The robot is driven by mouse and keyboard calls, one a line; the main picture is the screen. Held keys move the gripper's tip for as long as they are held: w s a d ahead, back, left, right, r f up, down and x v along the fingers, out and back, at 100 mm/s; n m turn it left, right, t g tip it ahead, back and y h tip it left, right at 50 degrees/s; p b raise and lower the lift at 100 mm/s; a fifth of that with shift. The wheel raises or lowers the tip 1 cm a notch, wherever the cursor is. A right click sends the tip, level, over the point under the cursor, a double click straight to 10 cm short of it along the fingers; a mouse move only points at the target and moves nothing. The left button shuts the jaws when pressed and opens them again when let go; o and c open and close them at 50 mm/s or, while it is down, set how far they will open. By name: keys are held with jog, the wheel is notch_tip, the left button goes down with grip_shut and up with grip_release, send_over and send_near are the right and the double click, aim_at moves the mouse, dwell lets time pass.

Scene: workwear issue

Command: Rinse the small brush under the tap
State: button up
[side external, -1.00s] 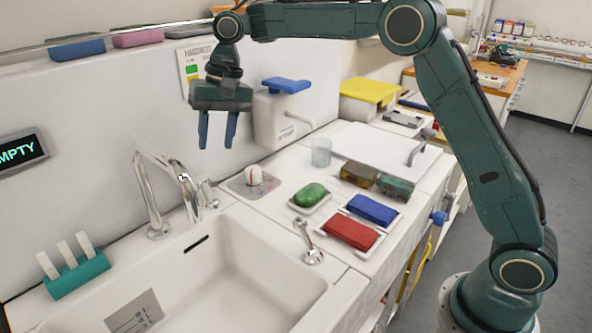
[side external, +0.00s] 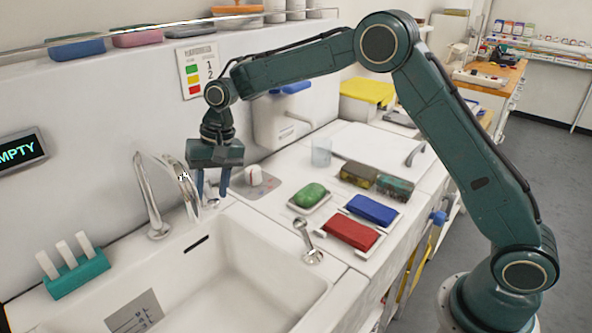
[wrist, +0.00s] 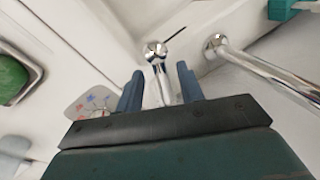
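My gripper (side external: 212,192) is open, pointing down behind the sink, next to the chrome tap (side external: 182,182). In the wrist view, its fingers (wrist: 160,88) are apart with a chrome tap part (wrist: 156,50) showing between them. I cannot tell whether they touch it. A second chrome pipe (side external: 148,200) stands to the left and also shows in the wrist view (wrist: 265,72). Several white handles stand upright in a teal holder (side external: 78,277) at the sink's left. I cannot tell whether one is the small brush. No brush is visible in the gripper.
The white sink basin (side external: 240,275) looks empty. A chrome knob fitting (side external: 312,256) stands at its right edge. Right of it are a green soap-like item (side external: 310,195), a red block (side external: 350,232), a blue block (side external: 372,209) and a glass (side external: 321,152). A white dispenser (side external: 285,118) is on the wall.

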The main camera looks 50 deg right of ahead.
jog(key=shift+f, duration=0.1)
jog(key=shift+c, duration=0.2)
grip_shut()
jog(key=shift+d, duration=0.1)
jog(key=shift+s+d+n+g, duration=0.15)
jog(key=shift+d+n, duration=0.2)
jog(key=shift+n, duration=0.35)
jog(key=shift+w+d+n+g, duration=0.15)
jog(key=shift+d+n, duration=0.15)
jog(key=shift+n, duration=0.4)
jog(key=shift+s, duration=0.1)
jog(key=shift+o, duration=0.2)
grip_release()
